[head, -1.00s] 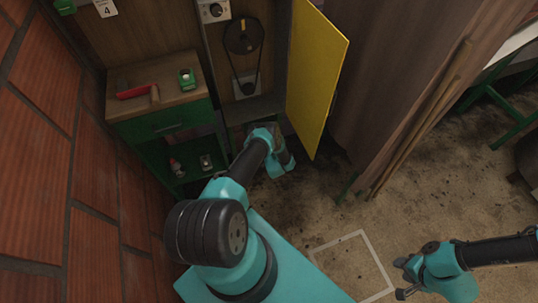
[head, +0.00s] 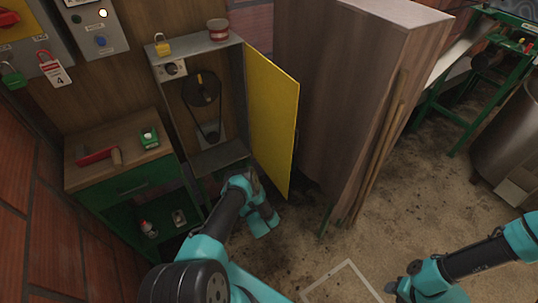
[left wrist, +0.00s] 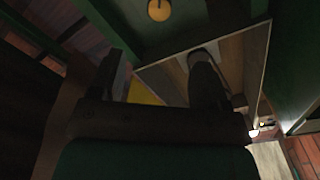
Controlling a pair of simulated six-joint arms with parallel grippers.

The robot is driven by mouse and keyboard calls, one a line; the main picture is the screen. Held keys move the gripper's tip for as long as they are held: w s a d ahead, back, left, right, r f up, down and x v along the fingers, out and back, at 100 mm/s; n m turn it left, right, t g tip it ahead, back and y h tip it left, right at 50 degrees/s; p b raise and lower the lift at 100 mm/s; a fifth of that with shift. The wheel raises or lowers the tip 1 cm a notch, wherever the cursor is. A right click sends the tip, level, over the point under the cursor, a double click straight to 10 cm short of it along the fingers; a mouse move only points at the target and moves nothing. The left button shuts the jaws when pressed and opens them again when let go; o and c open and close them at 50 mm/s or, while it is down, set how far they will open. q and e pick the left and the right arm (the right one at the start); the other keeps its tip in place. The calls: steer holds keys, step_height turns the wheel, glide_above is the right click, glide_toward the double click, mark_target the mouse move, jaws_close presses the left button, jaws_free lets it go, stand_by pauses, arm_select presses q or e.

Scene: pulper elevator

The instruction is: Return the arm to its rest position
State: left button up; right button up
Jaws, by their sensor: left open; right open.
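My left arm reaches in from the bottom of the head view, bent at the elbow. Its teal wrist hangs in front of the open cabinet, low beside the green bench. The fingers of my left gripper (left wrist: 165,88) show dark and apart in the left wrist view, with nothing seen between them. My right gripper (head: 399,283) is at the lower right of the head view, over the dirt floor. It is open and empty, just right of a pale square outline (head: 346,268) on the floor.
The grey cabinet (head: 160,98) has its yellow door (head: 271,120) swung open; a belt and pulley (head: 202,88) show inside. The green bench (head: 88,150) holds a red-handled tool (head: 97,156). A wooden partition (head: 335,90) and poles (head: 376,165) stand right of the door.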

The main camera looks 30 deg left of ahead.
arm_select(q)
steer(key=w+d+r+m+h, duration=0.1)
steer(key=d+r+h, duration=0.7)
steer(key=d+h, duration=0.4)
steer(key=s+d+r+g+h, duration=0.4)
steer(key=s+d+r, duration=0.2)
steer(key=s+r, duration=0.35)
steer(key=s+d+r+g+h, duration=0.5)
steer(key=s+r, duration=0.3)
steer(key=s, duration=0.3)
steer(key=w+d+r+m+t+y, duration=0.1)
steer(key=w+d+r, duration=0.2)
steer(key=w+d, duration=0.1)
steer(key=shift+w+m, duration=0.4)
